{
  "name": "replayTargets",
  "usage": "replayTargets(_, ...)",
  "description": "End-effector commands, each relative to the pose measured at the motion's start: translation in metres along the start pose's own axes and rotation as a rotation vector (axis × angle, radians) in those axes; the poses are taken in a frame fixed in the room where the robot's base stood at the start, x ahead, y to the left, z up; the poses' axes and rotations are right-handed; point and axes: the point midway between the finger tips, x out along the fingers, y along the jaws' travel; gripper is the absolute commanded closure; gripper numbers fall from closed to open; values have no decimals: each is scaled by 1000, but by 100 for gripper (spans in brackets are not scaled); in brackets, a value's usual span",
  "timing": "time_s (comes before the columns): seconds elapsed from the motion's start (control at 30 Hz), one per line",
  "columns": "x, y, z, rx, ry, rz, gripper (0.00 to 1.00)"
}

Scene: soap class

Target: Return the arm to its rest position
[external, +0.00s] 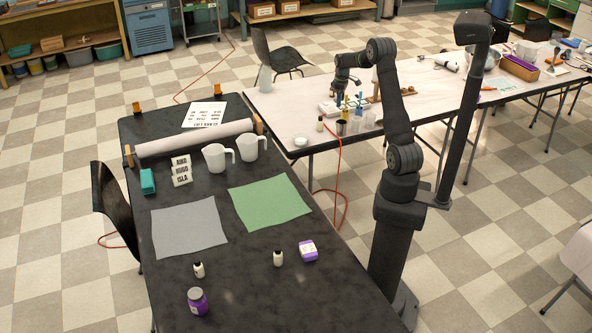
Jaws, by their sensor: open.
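My arm stands beside the right side of the black table (170,285). It rises from its base and folds over at the top toward the left. My gripper (341,97) hangs at the end of the folded arm, pointing down, and in this view it overlaps the white table (270,112) behind. It is small here, but the jaws are open and I see nothing held between them. I cannot tell its exact height above the white table.
The black table holds a grey mat (188,228), a green mat (269,201), two white pitchers (216,157), a paper roll (195,138), a purple jar (198,301), small bottles and a purple-and-white packet (307,250). A dark post (461,120) stands right of my arm.

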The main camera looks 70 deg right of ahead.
Motion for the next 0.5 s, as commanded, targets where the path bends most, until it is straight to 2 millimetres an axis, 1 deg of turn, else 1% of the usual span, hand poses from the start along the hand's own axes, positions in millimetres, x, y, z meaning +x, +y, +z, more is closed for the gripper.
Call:
replayTargets(0.03, 1, -7, -10, -18, 0, 0, 48)
replayTargets(0.1, 1, -14, -22, -37, 0, 0, 48)
replayTargets(0.27, 1, -33, -48, -81, 0, 1, 48)
replayTargets(0.5, 1, -64, -86, -147, 0, 0, 48)
